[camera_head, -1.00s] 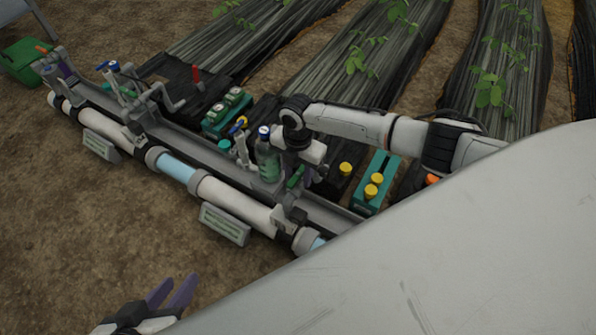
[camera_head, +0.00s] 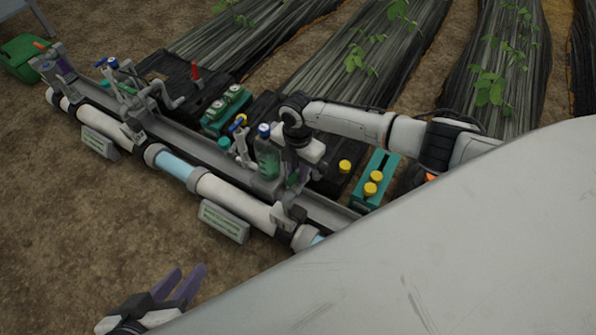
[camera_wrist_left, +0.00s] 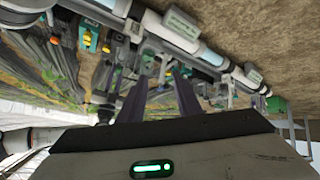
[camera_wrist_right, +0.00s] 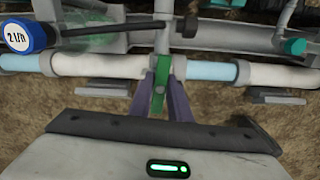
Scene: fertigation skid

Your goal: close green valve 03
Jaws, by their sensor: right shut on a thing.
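A green valve handle (camera_wrist_right: 163,84) is between the fingers of my right gripper (camera_wrist_right: 162,90) in the right wrist view. The gripper is shut on it, and the handle lies roughly in line with the fingers, across the pipe. In the head view the right gripper (camera_head: 302,175) is low over the pipe, beside the clear bottle, and the green handle (camera_head: 292,180) is partly hidden by it. I cannot read a number on this valve. My left gripper (camera_head: 183,287) is open and empty over bare soil; its parted fingers also show in the left wrist view (camera_wrist_left: 160,92).
A clear bottle (camera_head: 266,158) with a blue cap stands close left of my right gripper. A white and pale blue pipe (camera_head: 240,200) runs along the skid with label plates (camera_head: 224,221). A teal box with yellow knobs (camera_head: 376,178) is to the right. Soil in front is clear.

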